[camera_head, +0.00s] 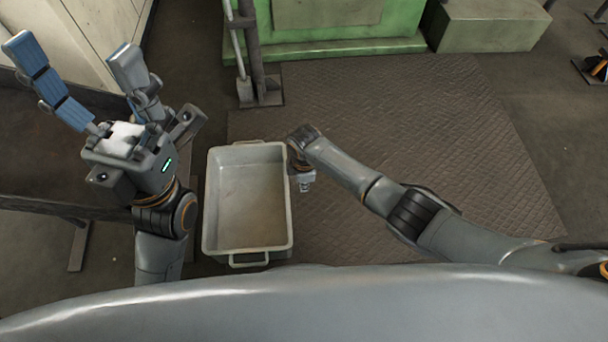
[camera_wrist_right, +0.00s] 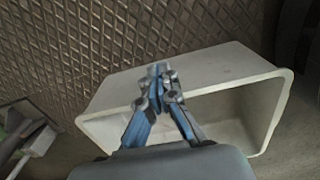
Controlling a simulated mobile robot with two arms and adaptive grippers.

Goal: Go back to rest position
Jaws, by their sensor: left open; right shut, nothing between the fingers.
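My left gripper (camera_head: 74,52) is at the upper left of the head view, with its two blue-padded fingers spread wide and nothing between them. It is above and left of the bin. My right gripper (camera_head: 304,183) hangs just beside the bin's right rim in the head view, mostly hidden under its own wrist. In the right wrist view its fingers (camera_wrist_right: 158,72) come together at the tips, shut and empty, in front of the bin.
An empty pale grey bin (camera_head: 213,205) with end handles stands on the floor between my arms. A dark table (camera_head: 40,180) is at the left. A green machine base (camera_head: 340,45) and a post (camera_head: 255,60) stand at the back. The textured floor plate (camera_head: 450,150) is clear.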

